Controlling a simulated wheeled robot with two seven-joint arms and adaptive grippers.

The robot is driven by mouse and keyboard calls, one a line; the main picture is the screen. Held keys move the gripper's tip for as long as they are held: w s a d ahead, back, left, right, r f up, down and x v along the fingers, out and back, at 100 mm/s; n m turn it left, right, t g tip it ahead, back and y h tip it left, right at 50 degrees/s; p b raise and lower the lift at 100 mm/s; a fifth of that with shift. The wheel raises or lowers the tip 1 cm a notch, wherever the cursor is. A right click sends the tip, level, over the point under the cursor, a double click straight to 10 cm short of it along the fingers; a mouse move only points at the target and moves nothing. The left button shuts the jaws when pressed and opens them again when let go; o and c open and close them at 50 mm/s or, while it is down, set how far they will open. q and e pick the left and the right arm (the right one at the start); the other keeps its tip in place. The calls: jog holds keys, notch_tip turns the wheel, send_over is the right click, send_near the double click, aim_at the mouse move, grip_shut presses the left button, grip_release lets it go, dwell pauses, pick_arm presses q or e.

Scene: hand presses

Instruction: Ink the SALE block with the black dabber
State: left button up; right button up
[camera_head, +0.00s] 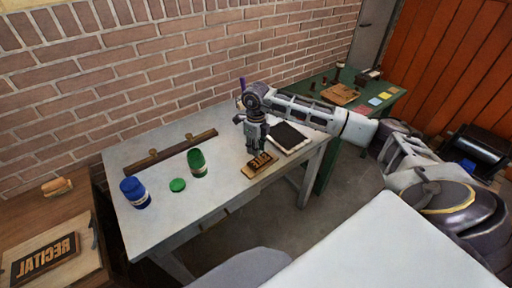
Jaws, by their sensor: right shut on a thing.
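The SALE block (257,167), a small wooden block with raised mirrored letters, lies near the front right of the pale table. My right gripper (253,149) points down just over the block's back left edge. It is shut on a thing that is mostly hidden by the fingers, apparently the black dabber. I cannot tell whether the held thing touches the letters. A black ink slab (288,137) in a pale frame lies right of the gripper. My left gripper is not in view.
A blue jar (135,192), an open green jar (197,163) and a green lid (178,185) stand on the pale table (228,196). A dark rack (160,155) lies behind them. A green table (385,107) stands at back right.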

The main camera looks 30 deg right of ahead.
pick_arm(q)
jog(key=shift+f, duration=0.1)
pick_arm(e)
jog(key=shift+f, duration=0.1)
jog(key=shift+f+b, duration=1.1)
jog(key=shift+f, duration=1.15)
jog(key=shift+f+b, duration=0.25)
jog(key=shift+b, duration=0.05)
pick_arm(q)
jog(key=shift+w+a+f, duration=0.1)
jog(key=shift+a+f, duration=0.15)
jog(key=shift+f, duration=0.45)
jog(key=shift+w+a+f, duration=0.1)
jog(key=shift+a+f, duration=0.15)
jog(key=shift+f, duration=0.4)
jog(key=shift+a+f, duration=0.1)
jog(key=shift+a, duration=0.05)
pick_arm(e)
jog(key=shift+f, duration=0.2)
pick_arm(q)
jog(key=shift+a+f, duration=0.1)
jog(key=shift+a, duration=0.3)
pick_arm(e)
jog(key=shift+f, duration=0.1)
